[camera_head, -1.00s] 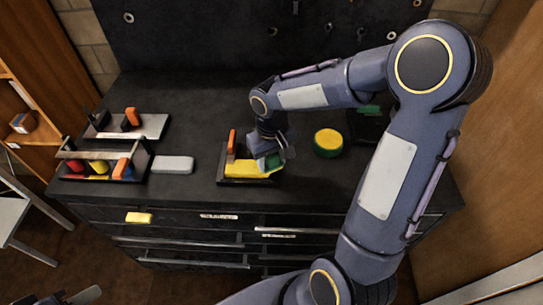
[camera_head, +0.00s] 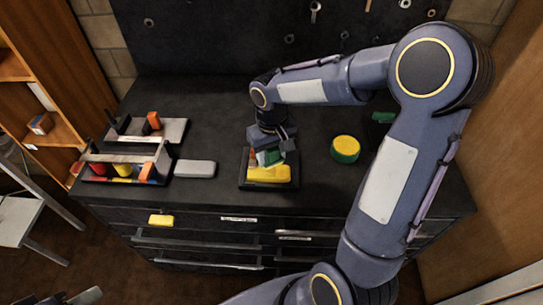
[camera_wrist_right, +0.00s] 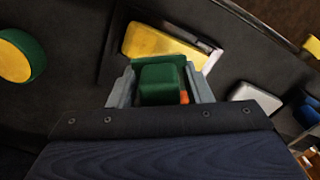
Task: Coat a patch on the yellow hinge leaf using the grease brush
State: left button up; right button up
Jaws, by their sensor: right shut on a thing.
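The yellow hinge leaf (camera_head: 268,174) lies in a shallow black tray (camera_head: 270,188) near the front edge of the dark worktop; it also shows in the right wrist view (camera_wrist_right: 142,40). My right gripper (camera_head: 270,156) is just above the leaf's back side, shut on a green block-like piece (camera_wrist_right: 160,82), which I take for the grease brush. Whether its underside touches the leaf is hidden. A bit of orange (camera_wrist_right: 184,97) shows beside the green piece. Grey tips (camera_head: 78,298), probably my left gripper, show at the bottom left edge.
A round green and yellow tin (camera_head: 345,149) stands right of the tray. A grey block (camera_head: 195,168) and a rack (camera_head: 162,165) with coloured pieces are to the left. A yellow piece (camera_head: 161,220) is at the drawer fronts. A dark pegboard (camera_head: 220,50) rises behind.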

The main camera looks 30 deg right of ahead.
jog(key=shift+w+a+r+p, duration=0.1)
jog(key=shift+r+p, duration=0.2)
jog(key=shift+r, duration=0.35)
jog(key=shift+r+p, duration=1.05)
jog(key=shift+r, duration=0.4)
jog(key=shift+f, duration=0.1)
